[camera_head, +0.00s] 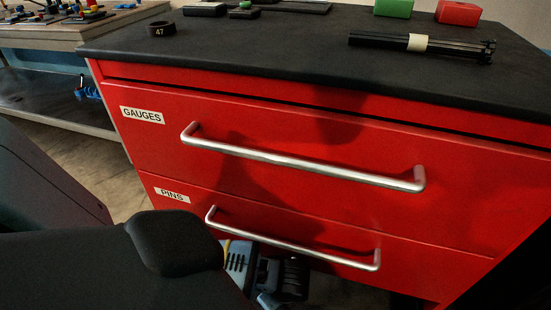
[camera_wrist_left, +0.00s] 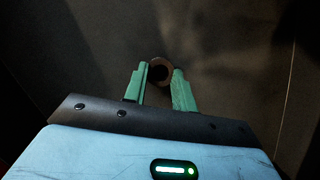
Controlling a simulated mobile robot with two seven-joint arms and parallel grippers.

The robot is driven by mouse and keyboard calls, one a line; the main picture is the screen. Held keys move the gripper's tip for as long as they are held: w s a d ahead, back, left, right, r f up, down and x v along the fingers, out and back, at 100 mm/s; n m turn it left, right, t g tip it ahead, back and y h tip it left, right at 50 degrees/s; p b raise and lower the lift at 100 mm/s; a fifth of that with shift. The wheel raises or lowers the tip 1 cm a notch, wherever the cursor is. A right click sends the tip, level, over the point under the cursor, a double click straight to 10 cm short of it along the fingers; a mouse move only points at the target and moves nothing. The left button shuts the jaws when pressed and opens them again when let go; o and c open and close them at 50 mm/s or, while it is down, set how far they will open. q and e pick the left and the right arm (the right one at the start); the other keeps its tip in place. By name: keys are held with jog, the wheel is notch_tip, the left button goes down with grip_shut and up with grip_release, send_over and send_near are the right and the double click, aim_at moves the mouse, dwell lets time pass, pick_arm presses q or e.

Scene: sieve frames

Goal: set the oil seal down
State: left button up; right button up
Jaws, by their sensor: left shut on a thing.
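My left gripper (camera_wrist_left: 160,82) shows in the left wrist view with its two green fingers shut on the oil seal (camera_wrist_left: 160,62). The seal is a small round ring with a brownish rim and a dark centre, held at the fingertips. The surface behind it is dark, and I cannot tell how far away it is. In the head view my left arm comes in at the lower left, in front of the red cabinet (camera_head: 300,120), and the seal cannot be made out there. My right gripper is in neither view.
The cabinet has a black top (camera_head: 270,45) with a clear middle. The drawer handles (camera_head: 300,165) stick out in front.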

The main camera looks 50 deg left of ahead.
pick_arm(q)
jog(key=shift+f, duration=0.1)
jog(key=o, duration=0.9)
jog(key=shift+o, duration=0.2)
jog(key=shift+d+r, duration=0.1)
jog(key=shift+r, duration=0.35)
jog(key=p+v, duration=0.1)
jog(key=v, duration=0.2)
jog(key=shift+w, duration=0.1)
jog(key=d, duration=1)
jog(key=shift+d+f+p, duration=0.3)
jog(key=shift+d+p, duration=0.05)
jog(key=shift+d, duration=0.6)
